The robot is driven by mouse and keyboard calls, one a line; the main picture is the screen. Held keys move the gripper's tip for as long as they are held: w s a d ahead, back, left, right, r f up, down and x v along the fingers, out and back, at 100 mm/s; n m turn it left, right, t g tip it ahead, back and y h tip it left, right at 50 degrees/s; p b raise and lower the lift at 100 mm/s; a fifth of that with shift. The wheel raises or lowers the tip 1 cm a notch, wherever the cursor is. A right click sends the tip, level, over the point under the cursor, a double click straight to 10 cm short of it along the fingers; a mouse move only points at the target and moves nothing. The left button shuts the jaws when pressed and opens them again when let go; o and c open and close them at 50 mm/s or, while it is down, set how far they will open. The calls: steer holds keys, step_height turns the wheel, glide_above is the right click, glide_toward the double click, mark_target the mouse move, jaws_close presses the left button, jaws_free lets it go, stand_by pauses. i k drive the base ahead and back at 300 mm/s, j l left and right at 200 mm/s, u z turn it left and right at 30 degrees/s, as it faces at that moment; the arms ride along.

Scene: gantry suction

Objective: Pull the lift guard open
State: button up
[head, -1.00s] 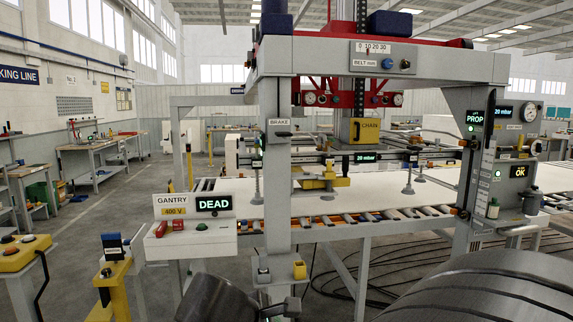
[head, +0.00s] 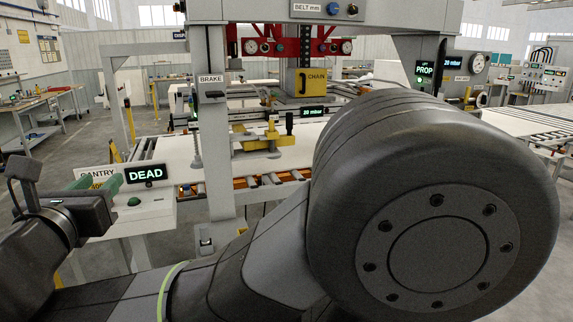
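No part in view is labelled lift guard. A yellow cover marked CHAIN (head: 310,82) sits upright in the middle of the gantry, below the red beam, and looks closed. A lit PROP sign (head: 424,75) stands on the right post; my arm hides the post below it. My gripper (head: 92,195) is at the far left, in front of the GANTRY control box, well apart from the yellow cover. It is dark and seen from the side, with greenish parts at its end. Its finger opening cannot be made out, and I see nothing clearly held.
The control box (head: 152,215) with a lit DEAD display (head: 146,174) stands close to my gripper. The gantry's grey front post (head: 216,130), marked BRAKE, stands between it and the yellow cover. A white panel (head: 165,158) lies on the roller conveyor. My arm covers the lower right.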

mark_target(313, 82)
steer(key=i+l+z, duration=0.35)
steer(key=i, duration=0.2)
steer(key=i+l+z, duration=0.4)
steer(key=i, duration=0.25)
steer(key=i+z, duration=0.35)
steer(key=i, duration=0.25)
steer(key=i+j+u, duration=0.2)
steer(key=i+u, duration=0.2)
steer(key=i, duration=0.3)
steer(key=i+u, duration=0.4)
steer(key=i, duration=0.3)
steer(key=i+l+u, duration=0.4)
steer(key=i, duration=0.3)
